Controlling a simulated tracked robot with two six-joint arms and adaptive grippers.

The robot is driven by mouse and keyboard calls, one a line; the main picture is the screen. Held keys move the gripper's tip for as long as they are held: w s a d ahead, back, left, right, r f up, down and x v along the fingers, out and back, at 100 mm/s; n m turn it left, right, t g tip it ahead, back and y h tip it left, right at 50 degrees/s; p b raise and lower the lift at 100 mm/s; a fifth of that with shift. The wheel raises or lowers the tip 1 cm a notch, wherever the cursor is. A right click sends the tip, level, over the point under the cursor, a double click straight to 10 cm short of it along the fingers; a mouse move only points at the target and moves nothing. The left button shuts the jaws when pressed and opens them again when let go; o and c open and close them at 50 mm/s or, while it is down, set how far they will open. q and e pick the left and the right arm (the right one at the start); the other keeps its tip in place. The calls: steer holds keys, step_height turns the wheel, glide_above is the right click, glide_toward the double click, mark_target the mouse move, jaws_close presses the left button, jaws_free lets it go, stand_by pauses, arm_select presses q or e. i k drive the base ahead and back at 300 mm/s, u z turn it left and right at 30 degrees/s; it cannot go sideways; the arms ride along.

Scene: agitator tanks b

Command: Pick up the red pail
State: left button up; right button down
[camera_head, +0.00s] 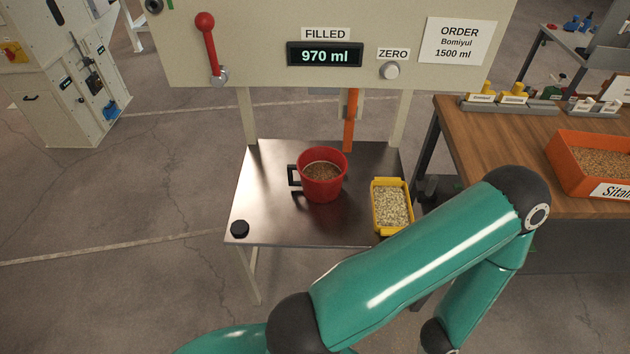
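The red pail (322,187) stands upright on a small metal table (267,215) below the dispenser panel. It has a black handle (294,176) on its left side and holds brown grainy material. A teal arm of mine crosses the lower right in front of the table, and its gripper is out of the picture. Neither gripper shows, and nothing of mine touches the pail.
A yellow bin (391,207) of pale grains stands right of the pail. The panel above has a red lever (209,45), a display (325,55) reading 970 ml and an order sign (457,41) for 1500 ml. A wooden bench (485,150) with an orange bin (590,165) is at right.

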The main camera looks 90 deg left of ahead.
mark_target(322, 171)
steer(key=u, duration=0.1)
steer(key=k, duration=0.95)
steer(key=u, duration=0.95)
steer(key=i, duration=0.35)
steer(key=u, duration=0.75)
steer(key=k, duration=0.5)
steer(key=u, duration=0.05)
steer(key=i, duration=0.6)
steer(key=z, duration=0.05)
